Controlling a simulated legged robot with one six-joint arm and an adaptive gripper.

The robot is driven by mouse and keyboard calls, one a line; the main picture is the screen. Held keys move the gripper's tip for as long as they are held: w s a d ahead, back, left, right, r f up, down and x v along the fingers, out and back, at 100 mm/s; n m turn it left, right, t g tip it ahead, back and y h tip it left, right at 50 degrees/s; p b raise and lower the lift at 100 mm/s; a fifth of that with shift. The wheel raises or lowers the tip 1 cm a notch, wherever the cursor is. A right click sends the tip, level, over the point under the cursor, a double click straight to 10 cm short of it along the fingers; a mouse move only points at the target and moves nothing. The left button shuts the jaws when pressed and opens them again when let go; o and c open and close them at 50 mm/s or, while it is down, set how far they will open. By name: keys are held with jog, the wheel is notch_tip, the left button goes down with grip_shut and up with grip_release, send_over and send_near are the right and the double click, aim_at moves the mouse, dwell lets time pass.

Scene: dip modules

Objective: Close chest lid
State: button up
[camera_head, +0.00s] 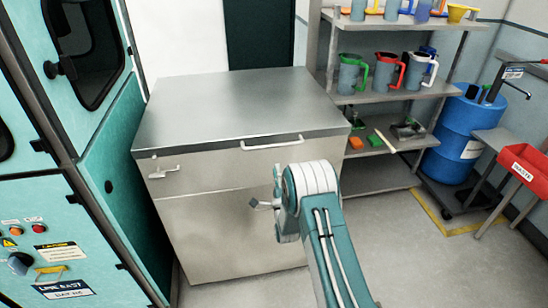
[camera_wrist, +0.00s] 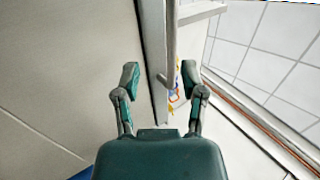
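The chest (camera_head: 220,236) is a large metal box with a bare front. Its grey lid (camera_head: 232,98) lies flat across the top and looks down on the box; I cannot tell whether a thin gap remains. A bar handle (camera_head: 272,143) runs along the lid's front edge, and a latch (camera_head: 162,172) sits at the front left. My gripper (camera_wrist: 160,79) is open and empty, its two fingers apart. In the head view it is in front of the chest, below the handle.
A teal machine (camera_head: 112,140) stands close on the left. A shelf (camera_head: 375,177) with several jugs is at the right, with a blue barrel (camera_head: 455,135) and a red bin (camera_head: 525,172) beyond. Floor (camera_head: 430,270) is clear at the front right.

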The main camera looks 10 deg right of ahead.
jog(key=v, duration=0.4)
jog(key=shift+s+f, duration=0.2)
jog(key=shift+r, duration=0.1)
jog(key=w+r+n+g, duration=0.4)
jog(key=r, duration=0.8)
jog(key=s+r+n+g, duration=0.4)
jog(key=s+r+g, duration=0.1)
jog(key=r, duration=0.3)
jog(key=s+r+n+g, duration=0.1)
jog(key=s+n+g, duration=0.4)
jog(key=s, duration=1.3)
jog(key=s+r+n+g, duration=0.1)
jog(key=s+n+g, duration=0.4)
jog(key=s, duration=1.4)
jog(key=shift+r, duration=0.4)
